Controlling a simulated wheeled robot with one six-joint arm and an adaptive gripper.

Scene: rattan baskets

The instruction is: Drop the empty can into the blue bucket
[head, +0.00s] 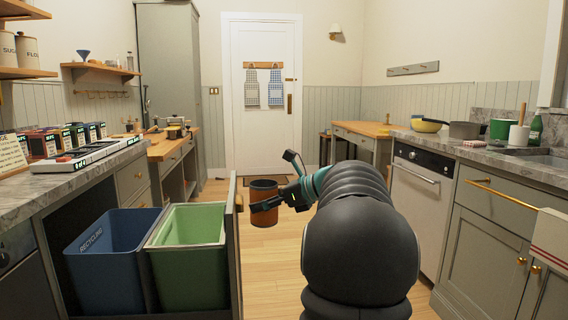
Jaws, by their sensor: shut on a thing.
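The can (264,188) is orange-brown with a dark rim, held upright or nearly so in the middle of the head view. My gripper (268,203) is shut on the can from the right, with a dark finger across its front. The inside of the can is too small to make out. The blue bucket (112,272), marked RECYCLING, stands in a pulled-out cabinet drawer at the lower left. The can is right of the blue bucket and apart from it, beyond the drawer front.
A green bucket (190,262) stands right of the blue one, between it and the drawer's upright front panel (233,240). A marble counter (55,185) with boxes overhangs at left. A dishwasher (420,190) and cabinets line the right. The wooden floor between is clear.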

